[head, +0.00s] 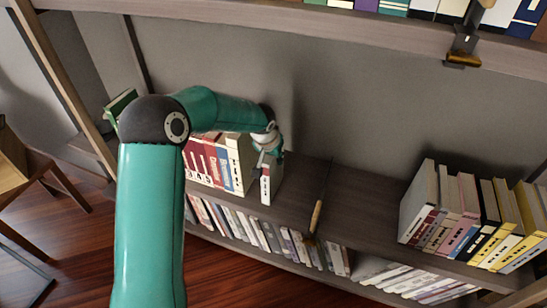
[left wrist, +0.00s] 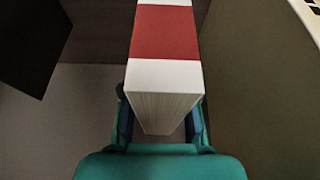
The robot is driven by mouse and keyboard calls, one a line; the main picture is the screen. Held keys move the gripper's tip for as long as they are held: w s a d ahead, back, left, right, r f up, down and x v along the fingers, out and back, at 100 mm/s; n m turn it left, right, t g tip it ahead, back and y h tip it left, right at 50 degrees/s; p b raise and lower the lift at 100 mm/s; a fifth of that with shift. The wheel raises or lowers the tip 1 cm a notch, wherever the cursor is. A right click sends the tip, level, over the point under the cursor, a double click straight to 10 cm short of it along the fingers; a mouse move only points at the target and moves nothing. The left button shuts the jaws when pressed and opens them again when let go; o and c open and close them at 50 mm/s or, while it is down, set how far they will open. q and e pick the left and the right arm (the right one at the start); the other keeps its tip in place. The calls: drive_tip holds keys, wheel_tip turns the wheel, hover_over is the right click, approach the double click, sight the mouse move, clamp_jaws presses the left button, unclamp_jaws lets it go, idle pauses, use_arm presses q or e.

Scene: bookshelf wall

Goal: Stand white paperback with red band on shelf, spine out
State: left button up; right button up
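The white paperback with red band (head: 265,186) is upright at the right end of a book row on the middle shelf (head: 345,205), its narrow banded side facing out. My left gripper (head: 268,148) reaches it from above. In the left wrist view the same book (left wrist: 165,78) lies between the two fingers, with its white page edges toward the palm. The left gripper (left wrist: 160,125) looks shut on it. I cannot tell whether the book's lower end touches the shelf. My right gripper is not in view.
A row of red and cream books (head: 215,165) stands just left of the held book. A thin upright divider (head: 317,212) stands to its right, with bare shelf beyond. More books (head: 470,225) lean at the right. An upper shelf (head: 340,32) overhangs. A wooden chair (head: 30,165) is at far left.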

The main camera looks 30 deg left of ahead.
use_arm(q)
drive_tip(key=o, duration=0.5)
drive_tip(key=v, duration=1.2)
drive_tip(key=shift+f, duration=0.1)
